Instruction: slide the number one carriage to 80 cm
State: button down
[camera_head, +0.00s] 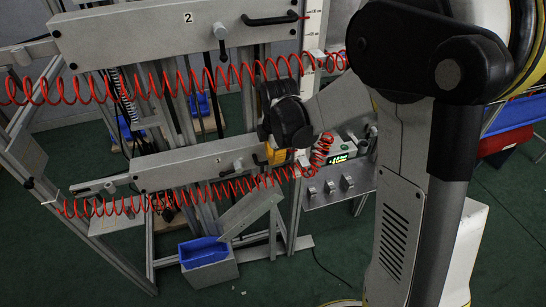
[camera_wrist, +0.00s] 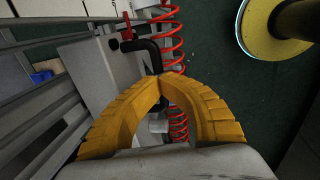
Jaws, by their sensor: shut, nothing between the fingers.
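The lower grey carriage (camera_head: 190,166) carries a small label too blurred to read surely; the upper grey carriage (camera_head: 130,38) is marked 2. My gripper (camera_head: 274,154) is at the right end of the lower carriage. Its yellow fingers (camera_wrist: 163,82) are shut with nothing between them. In the wrist view a black handle (camera_wrist: 152,52) is just beyond the fingertips; I cannot tell whether they touch it. In the head view my gripper hides most of that end. A white upright scale (camera_head: 312,28) stands at the right of the upper carriage; its figures are unreadable.
Red coiled hoses (camera_head: 150,88) stretch across both carriages, and one hangs close to my fingers in the wrist view (camera_wrist: 178,45). A control panel with a lit display (camera_head: 338,159) is to the right. A blue bin (camera_head: 203,250) is below the lower carriage.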

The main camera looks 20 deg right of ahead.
notch_tip(320, 180, down, 9)
jog(key=b, duration=0.4)
jog(key=shift+b, duration=0.35)
jog(key=c, duration=2.1)
grip_release()
jog(key=shift+c, duration=0.2)
jog(key=o, duration=0.7)
jog(key=shift+f, duration=0.1)
jog(key=r, duration=0.4)
jog(key=s+r, duration=0.1)
jog(key=r, duration=0.3)
jog(key=s+r, duration=0.1)
jog(key=r, duration=0.3)
jog(key=shift+s, duration=0.15)
